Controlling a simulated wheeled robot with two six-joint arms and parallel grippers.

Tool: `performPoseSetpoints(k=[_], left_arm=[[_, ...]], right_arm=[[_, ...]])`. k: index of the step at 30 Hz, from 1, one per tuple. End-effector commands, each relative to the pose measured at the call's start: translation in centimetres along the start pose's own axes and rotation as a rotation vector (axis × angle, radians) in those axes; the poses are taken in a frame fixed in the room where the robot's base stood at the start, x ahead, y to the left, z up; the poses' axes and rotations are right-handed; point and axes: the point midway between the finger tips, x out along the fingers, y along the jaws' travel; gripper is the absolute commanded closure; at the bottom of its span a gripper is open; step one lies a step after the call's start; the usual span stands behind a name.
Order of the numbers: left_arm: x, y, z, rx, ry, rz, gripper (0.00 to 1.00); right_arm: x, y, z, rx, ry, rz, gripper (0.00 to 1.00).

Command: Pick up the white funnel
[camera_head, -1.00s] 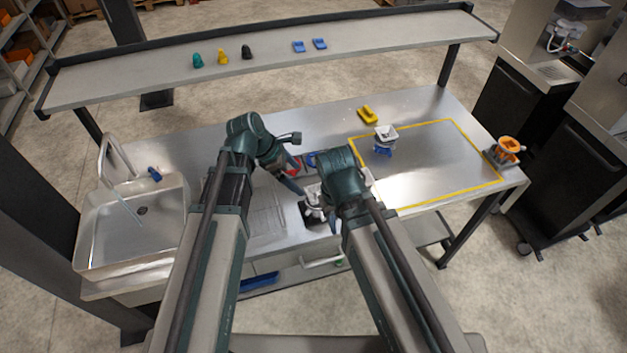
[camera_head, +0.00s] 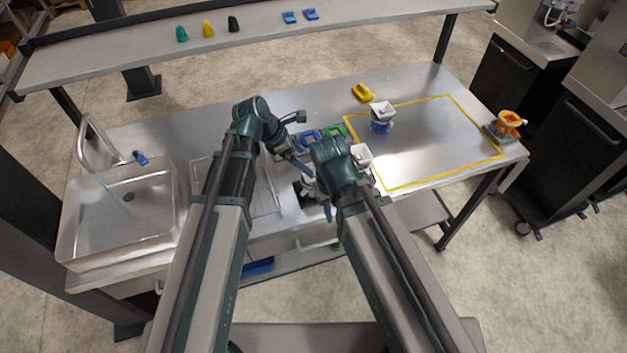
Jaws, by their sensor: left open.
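A white square-topped funnel (camera_head: 382,109) stands upright on a blue stand (camera_head: 380,127), inside the back left of the yellow outline. A second white piece (camera_head: 361,155) shows just right of my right arm's dark joint and is partly hidden by it; I cannot tell its full shape. My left gripper (camera_head: 302,168) is open over the middle of the table, left of both white pieces and touching neither. My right gripper (camera_head: 310,192) is just below it, mostly hidden by my arm, so its jaws cannot be read.
Blue (camera_head: 310,138) and green (camera_head: 336,131) pieces lie behind my grippers. A yellow piece (camera_head: 362,92) lies at the back. An orange funnel (camera_head: 509,121) stands at the right edge. A sink (camera_head: 120,205) is at left. The yellow-outlined area (camera_head: 440,145) is mostly clear.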

Motion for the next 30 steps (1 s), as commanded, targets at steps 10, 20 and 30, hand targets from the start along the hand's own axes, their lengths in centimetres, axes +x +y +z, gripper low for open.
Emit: performPoseSetpoints(k=[10,20,30], left_arm=[[1.3,0.0,-0.1,-0.001,0.0,0.001,0.0],[5.0,-0.3,-0.8,0.002,0.0,0.0,0.0],[6.1,-0.4,-0.5,0.0,0.001,0.0,0.0]], right_arm=[[1.1,-0.1,-0.1,-0.002,0.0,0.0,0.71],[4.8,-0.5,-0.3,0.0,0.0,0.0,0.71],[5.5,-0.5,-0.3,0.0,0.0,0.0,0.71]])
